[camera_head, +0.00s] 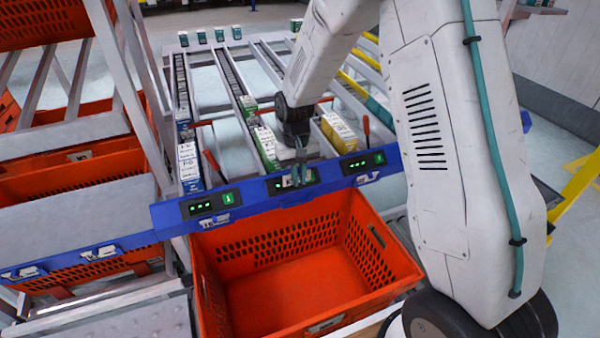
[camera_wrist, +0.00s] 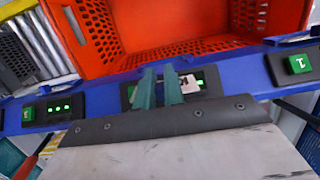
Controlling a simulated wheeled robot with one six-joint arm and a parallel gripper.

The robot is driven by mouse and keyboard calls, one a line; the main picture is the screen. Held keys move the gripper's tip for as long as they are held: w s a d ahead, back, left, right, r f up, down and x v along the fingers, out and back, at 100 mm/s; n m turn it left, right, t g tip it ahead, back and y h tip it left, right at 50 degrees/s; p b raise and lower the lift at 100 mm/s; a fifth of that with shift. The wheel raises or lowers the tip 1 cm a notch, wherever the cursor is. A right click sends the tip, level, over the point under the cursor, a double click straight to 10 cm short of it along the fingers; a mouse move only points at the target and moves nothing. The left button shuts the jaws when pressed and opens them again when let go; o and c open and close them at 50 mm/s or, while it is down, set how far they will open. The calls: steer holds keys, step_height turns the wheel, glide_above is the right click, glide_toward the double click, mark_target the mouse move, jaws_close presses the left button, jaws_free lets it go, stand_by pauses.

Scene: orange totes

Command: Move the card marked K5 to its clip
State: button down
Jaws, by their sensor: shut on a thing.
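My gripper (camera_head: 299,178) is over the middle of the blue rail (camera_head: 240,203); its teal fingers also show in the wrist view (camera_wrist: 160,78). It is shut on a small white card (camera_head: 287,181). The card shows beside the right finger in the wrist view (camera_wrist: 190,84), in front of a dark panel. Its black marking is too small to read. White clips sit on the rail's front, one at the left (camera_head: 213,221) and one at the right (camera_head: 368,178). The fingers and card cover the rail's middle part.
An empty orange tote (camera_head: 285,240) stands below the rail. Dark panels with green lights are on the rail at left (camera_head: 211,204) and right (camera_head: 362,163). Boxes, white-blue (camera_head: 189,165), green (camera_head: 266,148) and yellow (camera_head: 338,131), stand in lanes behind it. More orange totes are at left.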

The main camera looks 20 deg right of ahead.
steer(key=shift+a+f, duration=0.1)
steer(key=shift+f, duration=2.15)
steer(key=shift+f, duration=1.75)
steer(key=c, duration=1.4)
jaws_free()
steer(key=shift+c, duration=0.2)
steer(key=r, duration=0.5)
steer(key=w+r, duration=0.1)
steer(key=r, duration=0.1)
steer(key=shift+r, duration=0.35)
